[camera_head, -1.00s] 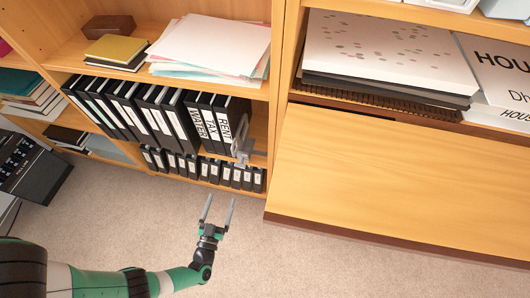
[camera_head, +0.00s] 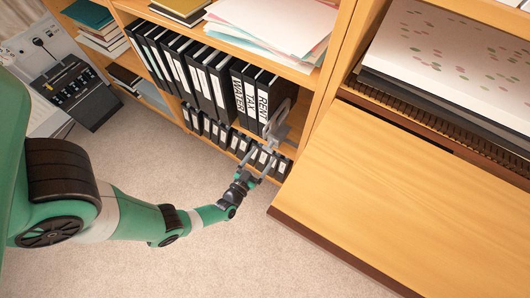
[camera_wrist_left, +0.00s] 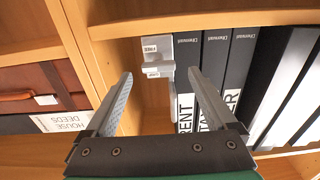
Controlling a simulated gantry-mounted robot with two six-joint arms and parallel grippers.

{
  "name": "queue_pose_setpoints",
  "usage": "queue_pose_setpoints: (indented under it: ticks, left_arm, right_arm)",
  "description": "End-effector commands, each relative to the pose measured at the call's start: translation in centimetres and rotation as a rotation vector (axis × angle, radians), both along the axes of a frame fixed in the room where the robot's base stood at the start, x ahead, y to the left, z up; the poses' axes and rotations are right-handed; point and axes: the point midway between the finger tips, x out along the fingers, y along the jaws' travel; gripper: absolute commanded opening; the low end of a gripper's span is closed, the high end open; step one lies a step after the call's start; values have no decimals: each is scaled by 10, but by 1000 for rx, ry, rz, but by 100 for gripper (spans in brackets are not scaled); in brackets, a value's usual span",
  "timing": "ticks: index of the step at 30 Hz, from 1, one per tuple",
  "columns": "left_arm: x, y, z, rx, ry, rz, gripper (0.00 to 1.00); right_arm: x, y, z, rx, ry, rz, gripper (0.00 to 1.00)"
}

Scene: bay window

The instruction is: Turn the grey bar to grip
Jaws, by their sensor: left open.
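The grey bar (camera_head: 278,124) is part of a light grey fitting at the right end of the row of black binders. In the left wrist view the grey fitting (camera_wrist_left: 158,54) stands between the wooden upright and the binders, with small labels on it; one seems to read FREE. My left gripper (camera_head: 262,158) is open, just in front of and below the fitting. In the left wrist view the fitting appears between the spread fingers (camera_wrist_left: 160,76), with nothing gripped. Whether a finger touches it cannot be told. The right gripper is not in view.
Black binders (camera_head: 205,82) fill the shelf left of the fitting, with smaller black binders (camera_head: 225,135) below. A wooden panel (camera_head: 400,195) juts out at the right. A black device (camera_head: 75,90) stands at the far left. The carpet (camera_head: 150,160) in front is clear.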

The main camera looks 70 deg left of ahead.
Motion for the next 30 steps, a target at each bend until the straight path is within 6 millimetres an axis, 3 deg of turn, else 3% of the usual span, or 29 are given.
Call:
queue_pose_setpoints:
  ticks: [6, 14, 28, 30]
  left_arm:
    - [20, 16, -1, 0, -1, 0, 90]
    - [22, 17, 0, -1, -1, -2, 90]
    - [22, 16, 0, -2, -1, -1, 9]
    - [22, 16, 0, -2, -1, -1, 4]
  right_arm:
    - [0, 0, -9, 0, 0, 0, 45]
    - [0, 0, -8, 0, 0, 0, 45]
    - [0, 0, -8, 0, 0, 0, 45]
    - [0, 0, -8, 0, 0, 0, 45]
